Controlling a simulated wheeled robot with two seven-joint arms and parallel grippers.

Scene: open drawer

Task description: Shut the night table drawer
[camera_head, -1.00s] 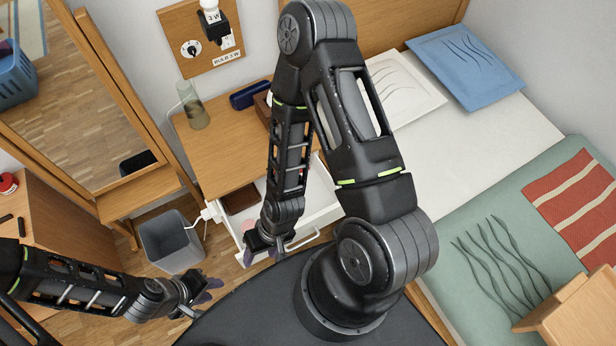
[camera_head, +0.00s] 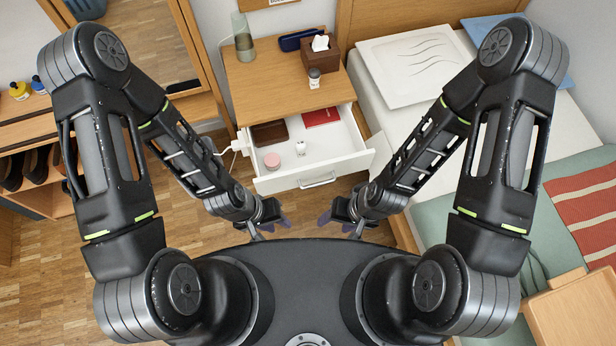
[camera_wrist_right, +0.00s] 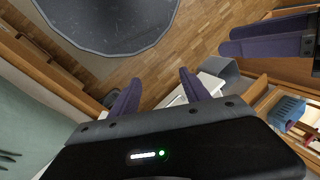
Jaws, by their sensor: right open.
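The wooden night table (camera_head: 270,89) stands ahead, beyond my base, in the head view. Its white drawer (camera_head: 343,146) is pulled well out toward me, with a bar handle (camera_head: 318,181) on its front. My left gripper (camera_head: 272,224) is below the drawer front's left part in the picture. Its finger gap is unclear. My right gripper (camera_head: 340,222) is below the handle, slightly right, open and empty. Neither visibly touches the drawer. The right wrist view shows the open right fingers (camera_wrist_right: 158,95) and the left gripper's fingers (camera_wrist_right: 265,38) at upper right.
The drawer holds a brown case (camera_head: 270,132), red book (camera_head: 320,117), pink jar (camera_head: 272,160) and small white item (camera_head: 302,147). A tissue box (camera_head: 320,55) and small bottle (camera_head: 314,79) stand on top. The bed (camera_head: 412,125) is close on the right.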

